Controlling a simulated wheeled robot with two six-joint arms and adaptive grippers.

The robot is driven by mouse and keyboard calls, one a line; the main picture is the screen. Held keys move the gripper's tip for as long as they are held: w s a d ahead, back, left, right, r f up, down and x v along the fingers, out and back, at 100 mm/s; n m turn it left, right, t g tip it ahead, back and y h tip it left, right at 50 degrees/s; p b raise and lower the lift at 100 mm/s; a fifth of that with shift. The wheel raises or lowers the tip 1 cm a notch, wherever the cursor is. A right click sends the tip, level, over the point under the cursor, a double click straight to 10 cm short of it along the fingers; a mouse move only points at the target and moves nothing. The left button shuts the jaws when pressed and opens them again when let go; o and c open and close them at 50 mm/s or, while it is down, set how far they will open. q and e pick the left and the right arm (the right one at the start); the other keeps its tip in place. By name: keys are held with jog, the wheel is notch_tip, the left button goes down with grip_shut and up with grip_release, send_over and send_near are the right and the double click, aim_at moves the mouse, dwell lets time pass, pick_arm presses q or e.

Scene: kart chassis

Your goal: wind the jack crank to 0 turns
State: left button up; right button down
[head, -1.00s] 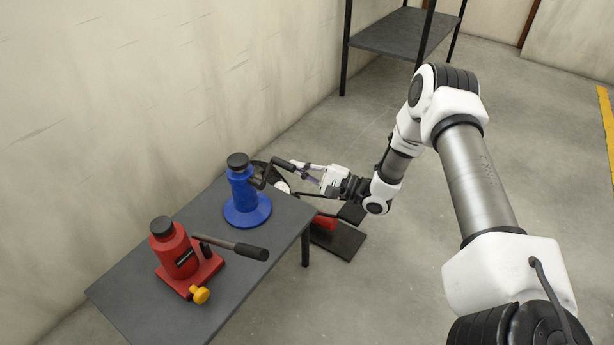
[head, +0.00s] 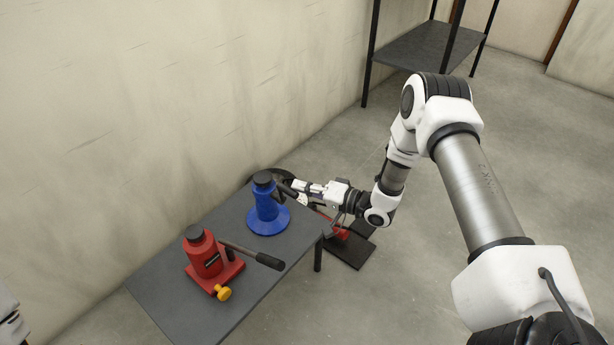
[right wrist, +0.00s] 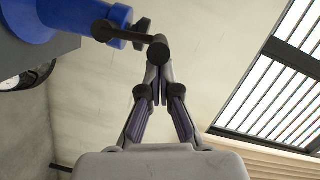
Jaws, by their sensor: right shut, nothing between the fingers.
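The blue jack (head: 267,208) stands upright on the far end of the grey table (head: 232,262). Its dark crank (head: 286,190) sticks out on the side by my right gripper. In the right wrist view the blue jack (right wrist: 85,15) is at the top left and the crank (right wrist: 125,35) ends in a rounded knob-like end. My right gripper (head: 295,186) is shut and empty. In the right wrist view its fingertips (right wrist: 158,70) meet right at the crank's end; I cannot tell if they touch it. My left gripper does not show.
A red jack (head: 207,256) with a dark lever handle (head: 252,254) and a yellow knob (head: 223,293) stands nearer on the table. The wall runs close along the table's left. A dark shelf (head: 430,45) stands at the back.

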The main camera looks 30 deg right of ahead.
jog(key=n, duration=0.1)
jog(key=a+p, duration=0.1)
jog(key=a+n, duration=0.1)
jog(key=shift+s+r+n+h+p, duration=0.25)
jog(key=shift+s+n+h+p, duration=0.05)
jog(key=shift+s+h+p, duration=0.1)
jog(key=shift+s+a+f+n+h+p, duration=0.3)
jog(key=shift+a+f+n, duration=0.05)
jog(key=shift+a+n, duration=0.35)
jog(key=shift+s+a+f+n+h+p, duration=0.25)
jog(key=shift+a+f+n+h+p, duration=0.1)
jog(key=shift+a+n, duration=0.35)
jog(key=shift+s+a+f+n+h+p, duration=0.25)
jog(key=shift+s+a+f+n+p, duration=0.1)
jog(key=shift+a+n, duration=0.35)
